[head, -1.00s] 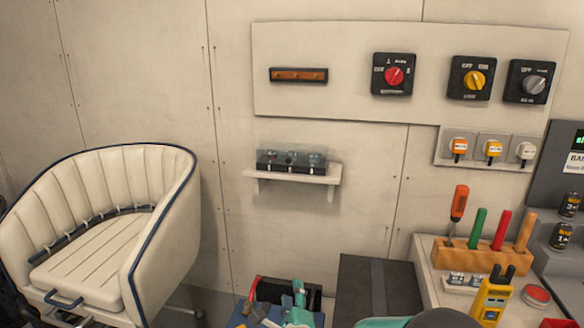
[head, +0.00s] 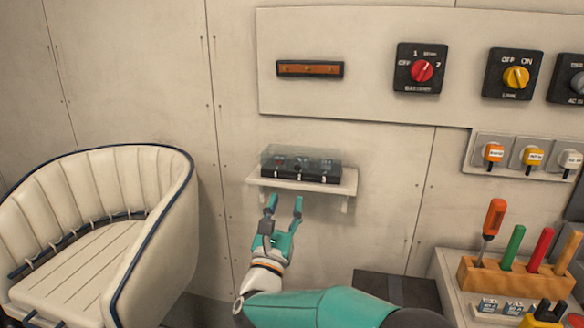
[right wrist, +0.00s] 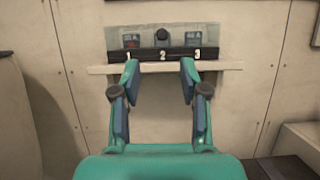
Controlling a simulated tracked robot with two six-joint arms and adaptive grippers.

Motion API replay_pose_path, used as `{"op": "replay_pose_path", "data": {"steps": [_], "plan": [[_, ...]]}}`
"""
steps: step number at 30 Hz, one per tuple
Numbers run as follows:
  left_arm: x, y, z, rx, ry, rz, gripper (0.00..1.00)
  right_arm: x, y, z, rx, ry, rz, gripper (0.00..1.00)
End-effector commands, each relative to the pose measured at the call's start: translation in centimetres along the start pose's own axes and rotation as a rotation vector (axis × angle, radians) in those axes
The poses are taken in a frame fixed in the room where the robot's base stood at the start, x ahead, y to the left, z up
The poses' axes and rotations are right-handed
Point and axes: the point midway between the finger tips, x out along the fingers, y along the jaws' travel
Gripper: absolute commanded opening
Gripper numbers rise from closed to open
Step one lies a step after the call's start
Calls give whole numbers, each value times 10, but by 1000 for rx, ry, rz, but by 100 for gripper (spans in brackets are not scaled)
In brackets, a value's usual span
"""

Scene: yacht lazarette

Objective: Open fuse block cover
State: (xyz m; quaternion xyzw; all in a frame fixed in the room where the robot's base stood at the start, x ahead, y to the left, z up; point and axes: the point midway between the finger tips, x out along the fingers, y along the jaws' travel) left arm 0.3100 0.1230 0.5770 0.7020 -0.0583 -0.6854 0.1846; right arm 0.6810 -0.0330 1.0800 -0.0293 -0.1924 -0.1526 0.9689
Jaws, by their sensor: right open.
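The fuse block (head: 300,173) sits on a small white wall shelf (head: 335,184). Its clear, smoky cover (head: 303,156) is closed over the fuses. In the right wrist view the block (right wrist: 165,53) shows the numbers 1, 2 and 3 along its black front edge. My right gripper (head: 284,203) is open and empty, just below and in front of the shelf, apart from the cover. In the right wrist view its two fingers (right wrist: 158,75) point at the block with a wide gap between them. My left gripper is out of view.
A switch panel with a red rotary knob (head: 421,71) and a yellow knob (head: 515,77) is above right. A cream seat (head: 95,230) stands left. A wooden rack (head: 515,279) of tools is at lower right. The wall around the shelf is clear.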

Motion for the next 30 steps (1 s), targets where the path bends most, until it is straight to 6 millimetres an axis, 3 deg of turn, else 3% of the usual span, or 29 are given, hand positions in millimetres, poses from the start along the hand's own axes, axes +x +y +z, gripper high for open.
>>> {"op": "replay_pose_path", "data": {"steps": [6,13,18,28,30], "plan": [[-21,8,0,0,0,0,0,52,-4,2,-3,0,-7,44],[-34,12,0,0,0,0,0,87,-3,1,-3,0,-5,44],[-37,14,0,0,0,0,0,99,-3,0,-3,1,-4,44],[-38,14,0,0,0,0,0,102,-3,-1,-4,1,-3,44],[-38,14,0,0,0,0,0,102,-3,-1,-4,1,-3,36]]}}
